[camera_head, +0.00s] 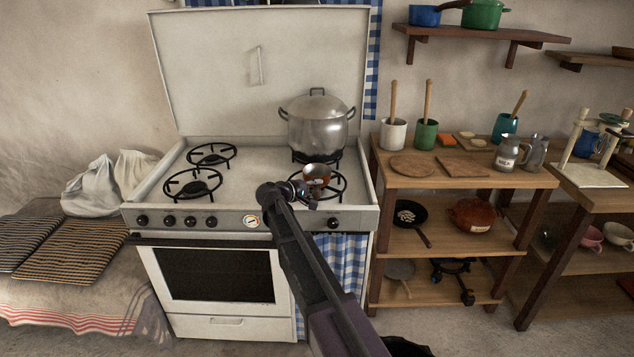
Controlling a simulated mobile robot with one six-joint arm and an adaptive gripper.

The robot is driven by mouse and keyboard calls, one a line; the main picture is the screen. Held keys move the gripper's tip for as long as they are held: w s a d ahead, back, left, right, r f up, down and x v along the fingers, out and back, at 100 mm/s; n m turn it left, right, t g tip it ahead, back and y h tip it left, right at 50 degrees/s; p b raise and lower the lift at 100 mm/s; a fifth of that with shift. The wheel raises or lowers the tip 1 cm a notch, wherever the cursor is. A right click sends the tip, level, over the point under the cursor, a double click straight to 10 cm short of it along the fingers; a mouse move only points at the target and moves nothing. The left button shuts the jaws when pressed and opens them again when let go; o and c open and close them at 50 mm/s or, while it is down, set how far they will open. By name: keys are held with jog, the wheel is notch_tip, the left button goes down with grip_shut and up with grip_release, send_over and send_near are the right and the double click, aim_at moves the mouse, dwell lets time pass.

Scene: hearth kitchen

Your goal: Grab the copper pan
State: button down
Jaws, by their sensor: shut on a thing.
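The exact contact is small and partly hidden by my own arm, which reaches up from the bottom of the view.
A large lidded steel pot (318,125) stands on the back right burner, close behind the pan. The left burners (194,183) are empty. A wooden shelf unit (470,178) with crocks and boards stands right of the stove. The raised stove lid (225,70) is behind.

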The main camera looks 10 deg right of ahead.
jog(key=shift+r, duration=0.2)
notch_tip(320, 180, up, 4)
jog(key=p, duration=0.4)
jog(key=shift+f, duration=0.2)
jog(key=s+d+r+p, duration=0.1)
jog(key=s+d, duration=0.1)
jog(key=s, duration=1.3)
jog(key=shift+s+d, duration=0.3)
jog(key=shift+s, duration=0.1)
jog(key=shift+r, duration=0.2)
